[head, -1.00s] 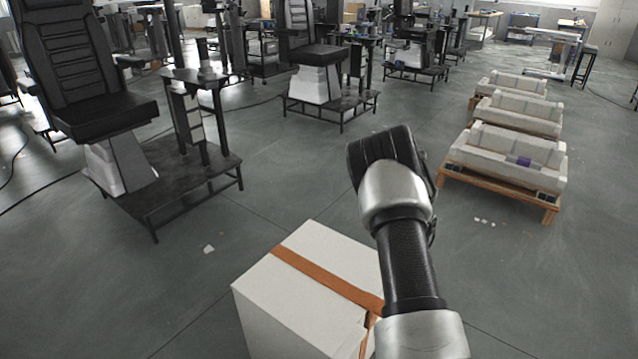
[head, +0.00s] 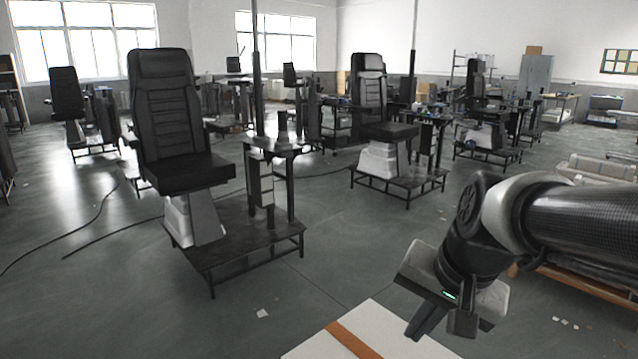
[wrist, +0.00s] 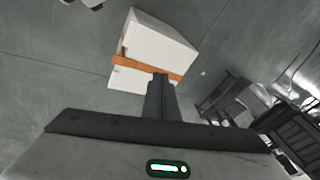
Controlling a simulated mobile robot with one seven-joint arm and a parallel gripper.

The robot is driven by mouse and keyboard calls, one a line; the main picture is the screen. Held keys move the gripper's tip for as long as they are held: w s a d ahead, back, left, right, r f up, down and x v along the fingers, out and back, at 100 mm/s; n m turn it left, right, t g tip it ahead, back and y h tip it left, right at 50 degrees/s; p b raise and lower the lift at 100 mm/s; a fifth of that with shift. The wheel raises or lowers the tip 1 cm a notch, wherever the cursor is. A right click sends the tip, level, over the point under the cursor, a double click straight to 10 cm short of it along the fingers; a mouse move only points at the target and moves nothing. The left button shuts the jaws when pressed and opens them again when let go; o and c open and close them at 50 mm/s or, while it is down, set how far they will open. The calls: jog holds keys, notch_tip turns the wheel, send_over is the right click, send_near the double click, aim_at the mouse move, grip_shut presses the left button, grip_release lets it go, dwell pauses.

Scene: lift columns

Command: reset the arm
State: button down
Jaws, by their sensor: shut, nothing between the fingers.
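My gripper (head: 424,322) is at the lower right of the head view, pointing down, with my arm coming in from the right edge. Its fingers also show in the wrist view (wrist: 160,95), together with nothing between them. A white box with an orange-brown strap (head: 385,335) stands below my gripper, cut off by the bottom edge of the head view. The box also shows in the wrist view (wrist: 158,48), beyond the fingertips and apart from them.
A black chair (head: 178,125) on a dark metal platform (head: 250,236) stands at the left. Another black chair (head: 372,100) is farther back. Pale sofa-like pieces (head: 600,168) lie at the right, partly behind my arm. Open grey floor (head: 330,235) lies between. Cables (head: 100,215) cross the floor at left.

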jog(key=s+a+r+n+t+h, duration=0.1)
jog(key=s+r+n, duration=0.1)
jog(key=s+n, duration=0.5)
notch_tip(320, 180, up, 19)
jog(key=s+p, duration=0.1)
jog(key=p, duration=1.8)
jog(key=shift+s+m, duration=0.25)
jog(key=shift+m, duration=0.15)
